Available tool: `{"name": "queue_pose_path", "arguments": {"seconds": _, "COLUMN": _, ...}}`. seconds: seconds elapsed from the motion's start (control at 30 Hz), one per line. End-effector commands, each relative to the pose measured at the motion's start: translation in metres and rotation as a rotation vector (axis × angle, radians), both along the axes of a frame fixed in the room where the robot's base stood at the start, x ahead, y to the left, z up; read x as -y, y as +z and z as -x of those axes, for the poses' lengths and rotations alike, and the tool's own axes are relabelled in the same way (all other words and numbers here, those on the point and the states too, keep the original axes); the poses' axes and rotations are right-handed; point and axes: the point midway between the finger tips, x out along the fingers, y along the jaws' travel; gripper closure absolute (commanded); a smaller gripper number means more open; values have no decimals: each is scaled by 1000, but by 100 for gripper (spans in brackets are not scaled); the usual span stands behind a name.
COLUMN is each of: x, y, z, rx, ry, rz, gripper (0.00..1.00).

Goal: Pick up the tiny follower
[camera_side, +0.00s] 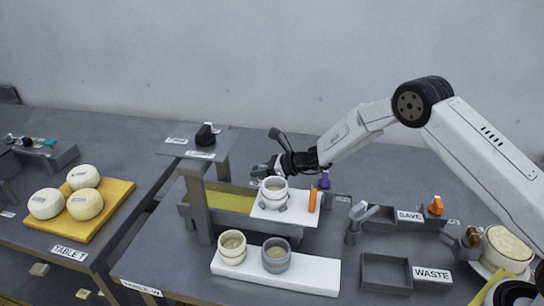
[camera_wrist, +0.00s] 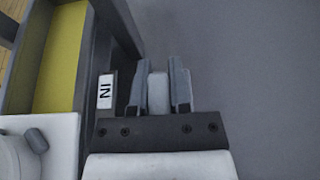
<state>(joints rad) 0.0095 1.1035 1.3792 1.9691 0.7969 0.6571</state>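My gripper (camera_side: 268,168) is low behind the white board (camera_side: 292,211), in the middle of the bench. In the wrist view its two grey fingers (camera_wrist: 160,88) are apart and point away from the camera. A pale grey block (camera_wrist: 158,92) shows between them and nearly fills the gap. I cannot tell whether they grip it, or whether it is the tiny follower. I cannot pick out the tiny follower for certain in the side view. A pale cup (camera_side: 274,189) stands on the white board.
A yellow-bottomed tray (camera_wrist: 62,62) and an IN label (camera_wrist: 105,92) are left of my fingers; bare grey surface is to the right. Two cups stand on a front white slab (camera_side: 315,277). An orange upright piece (camera_side: 312,200) and a purple piece (camera_side: 323,181) are close by.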

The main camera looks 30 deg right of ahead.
Motion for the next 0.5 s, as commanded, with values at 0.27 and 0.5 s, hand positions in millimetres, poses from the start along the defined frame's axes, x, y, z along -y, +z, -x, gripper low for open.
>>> {"name": "queue_pose_path", "arguments": {"seconds": 0.27, "x": 0, "y": 0, "z": 0, "rx": 0, "ry": 0, "rz": 0, "gripper": 100}}
{"name": "queue_pose_path", "arguments": {"seconds": 0.5, "x": 0, "y": 3, "z": 0, "rx": 1, "ry": 0, "rz": -1, "gripper": 100}}
